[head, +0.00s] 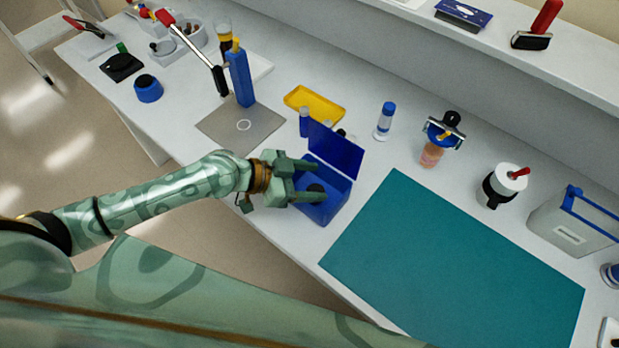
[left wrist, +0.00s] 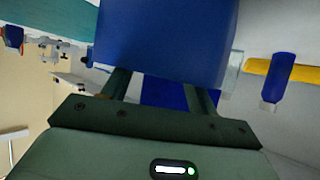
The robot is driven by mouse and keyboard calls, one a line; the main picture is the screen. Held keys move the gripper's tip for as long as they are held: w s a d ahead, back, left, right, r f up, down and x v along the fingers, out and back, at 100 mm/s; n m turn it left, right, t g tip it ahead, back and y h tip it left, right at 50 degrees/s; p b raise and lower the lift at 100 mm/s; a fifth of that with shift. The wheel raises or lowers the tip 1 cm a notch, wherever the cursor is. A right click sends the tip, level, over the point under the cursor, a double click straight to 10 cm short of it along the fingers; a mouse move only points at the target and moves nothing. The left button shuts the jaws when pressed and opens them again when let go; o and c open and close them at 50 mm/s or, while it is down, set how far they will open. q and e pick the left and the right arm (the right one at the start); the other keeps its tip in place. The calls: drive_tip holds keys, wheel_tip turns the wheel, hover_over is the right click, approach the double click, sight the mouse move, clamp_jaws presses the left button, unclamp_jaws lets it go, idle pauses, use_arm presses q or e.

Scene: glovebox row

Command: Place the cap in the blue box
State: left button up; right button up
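The blue box (head: 323,208) stands on the white bench at the left edge of the teal mat, with its lid (head: 335,150) raised. A dark round piece (head: 315,188), which looks like the cap, shows at the box's opening close to the fingers. I cannot tell whether it touches them. My left gripper (head: 306,180) reaches over the box from the left with its fingers apart. In the left wrist view a large blue surface (left wrist: 165,40), apparently the box, hides the fingertips, and the fingers are spread wide. My right gripper is not in view.
The teal mat (head: 450,265) is clear. Behind the box are a yellow tray (head: 315,103) and a blue-topped vial (head: 385,120). A white-and-black container (head: 500,188) stands to the right.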

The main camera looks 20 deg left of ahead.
use_arm(q)
drive_tip(key=shift+r, duration=0.15)
drive_tip(key=shift+s+a+r+p, duration=0.15)
drive_tip(key=shift+a+r+p, duration=0.3)
drive_tip(key=shift+r+p, duration=0.25)
drive_tip(key=b+v, duration=0.2)
drive_tip(key=v, duration=0.9)
drive_tip(key=shift+s+d, duration=0.1)
drive_tip(key=shift+s, duration=0.05)
